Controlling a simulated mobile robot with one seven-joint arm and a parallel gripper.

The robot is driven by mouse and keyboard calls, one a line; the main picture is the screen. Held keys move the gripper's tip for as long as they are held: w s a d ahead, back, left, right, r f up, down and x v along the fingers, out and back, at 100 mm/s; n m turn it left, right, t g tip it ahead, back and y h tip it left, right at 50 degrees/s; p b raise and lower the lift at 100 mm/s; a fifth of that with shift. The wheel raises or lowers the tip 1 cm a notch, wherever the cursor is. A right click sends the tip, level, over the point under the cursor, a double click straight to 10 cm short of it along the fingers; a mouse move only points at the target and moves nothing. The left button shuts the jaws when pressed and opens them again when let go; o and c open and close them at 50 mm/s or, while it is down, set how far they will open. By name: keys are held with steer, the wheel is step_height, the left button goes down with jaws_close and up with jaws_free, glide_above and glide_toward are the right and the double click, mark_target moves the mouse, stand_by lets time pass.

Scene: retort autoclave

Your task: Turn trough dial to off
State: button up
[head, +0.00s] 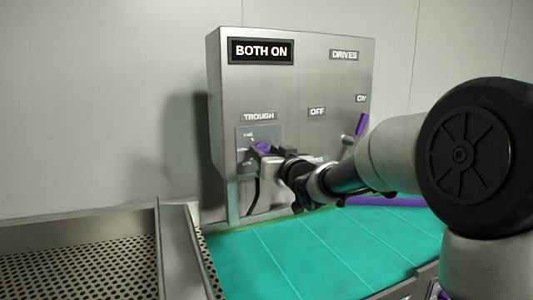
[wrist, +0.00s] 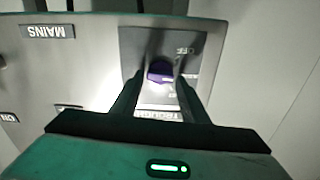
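The trough dial (head: 262,148) is a purple knob on a grey plate under the TROUGH label (head: 259,116), low on the left of the steel control box. In the wrist view the purple dial (wrist: 160,70) lies between the fingertips, with an OFF marking (wrist: 185,50) beyond it. My gripper (head: 268,153) is at the dial in the head view and partly hides it. In the wrist view the two dark fingers of my gripper (wrist: 164,68) stand on either side of the knob. Whether they press on it cannot be told. The display (head: 261,51) reads BOTH ON.
A purple lever (head: 361,124) sits right of the dial, near ON and OFF labels, under a DRIVES label (head: 344,55). My arm reaches in from the right over a green belt (head: 290,250). A perforated metal trough (head: 80,253) lies at the left.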

steer(key=c, duration=0.7)
steer(key=shift+o, duration=0.2)
steer(key=shift+f+n+b, duration=0.1)
steer(key=shift+n+b, duration=0.2)
steer(key=shift+b, duration=0.2)
steer(key=shift+s+a+n+b, duration=0.1)
steer(key=shift+a+n+b, duration=0.05)
steer(key=shift+n+b, duration=4.35)
steer(key=shift+n, duration=0.3)
steer(key=o, duration=1.1)
